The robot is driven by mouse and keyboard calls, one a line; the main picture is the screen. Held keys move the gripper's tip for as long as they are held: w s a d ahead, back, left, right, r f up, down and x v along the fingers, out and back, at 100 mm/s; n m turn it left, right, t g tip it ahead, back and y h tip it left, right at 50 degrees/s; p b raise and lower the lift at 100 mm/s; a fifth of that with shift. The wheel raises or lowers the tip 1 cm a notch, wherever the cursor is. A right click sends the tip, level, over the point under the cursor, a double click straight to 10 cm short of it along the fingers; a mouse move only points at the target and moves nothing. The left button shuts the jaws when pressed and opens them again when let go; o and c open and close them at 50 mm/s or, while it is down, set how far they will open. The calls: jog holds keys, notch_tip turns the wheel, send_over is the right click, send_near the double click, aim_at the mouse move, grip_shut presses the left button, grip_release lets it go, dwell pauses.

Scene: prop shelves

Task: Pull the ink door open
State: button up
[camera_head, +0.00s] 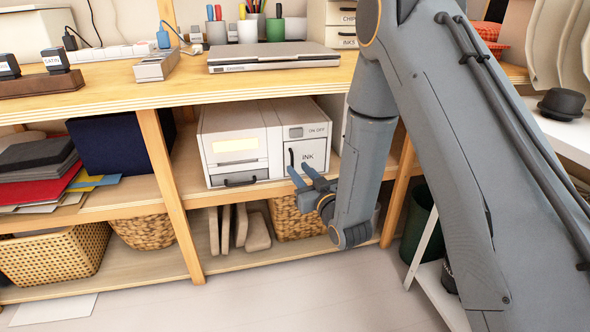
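A white printer-like machine (232,142) stands on the middle shelf under the worktop. The ink door (314,155), marked INK, is on its right front and looks shut. A dark upright handle (291,157) is at the door's left edge. My gripper (301,173) is in front of the door's lower left part, just below and right of the handle. Its two blue-tipped fingers are apart with nothing seen between them. Whether a fingertip touches the handle or door cannot be told. My gripper and arm cover the door's lower part and the area to its right.
A wooden post (171,195) stands left of the machine. Wicker baskets (292,220) and pale slabs sit on the lower shelf.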

aim_at(295, 165)
jog(key=shift+b+x, duration=0.5)
jog(key=shift+x, duration=1.4)
grip_shut()
